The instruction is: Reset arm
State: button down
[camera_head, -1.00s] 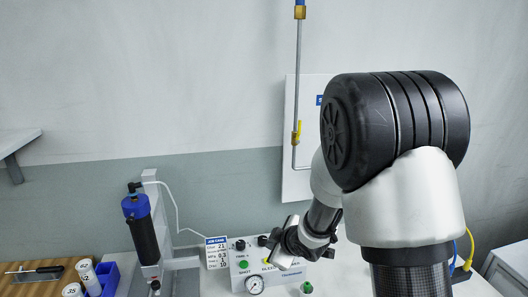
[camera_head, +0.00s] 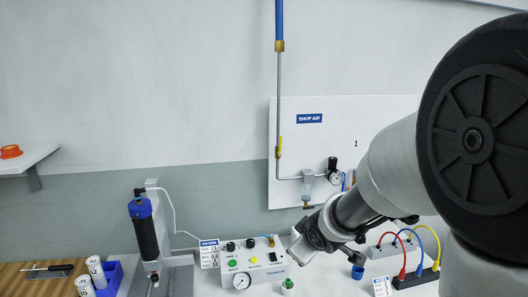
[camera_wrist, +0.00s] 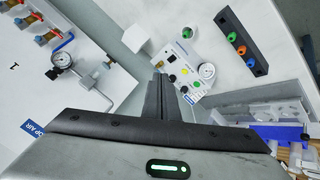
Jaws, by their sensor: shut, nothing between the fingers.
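My gripper (camera_wrist: 159,82) shows in the wrist view with its two dark fingers together and nothing between them. In the head view my gripper (camera_head: 298,246) hangs at the end of my arm, in front of the wall and beside the right end of the white control box (camera_head: 262,268). Its fingertips are hard to make out there. The same control box, with its buttons and gauge, shows beyond the fingers in the wrist view (camera_wrist: 185,62).
A dispenser with a black and blue barrel (camera_head: 146,236) stands on the left, by white bottles (camera_head: 96,270) and a blue bin (camera_head: 110,277). A shop air panel (camera_head: 292,130) is on the wall. Red, blue and yellow cables (camera_head: 410,238) rise at the right.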

jog(key=s+d+r+m+g+h+p, duration=0.1)
jog(key=s+d+r+m+p, duration=0.2)
jog(key=s+r, duration=0.35)
jog(key=s+d+r+m+h+p, duration=0.1)
jog(key=s+d+r+m+p, duration=0.15)
jog(key=s+r, duration=0.45)
jog(key=s+a+r+m+g+y+p, duration=0.1)
jog(key=s+r, duration=0.5)
jog(key=s, duration=0.6)
jog(key=m+g+p, duration=0.1)
jog(key=m+p, duration=0.1)
jog(key=shift+s+a+r+m, duration=0.2)
jog(key=shift+s+a+m, duration=0.1)
jog(key=shift+a+m, duration=0.05)
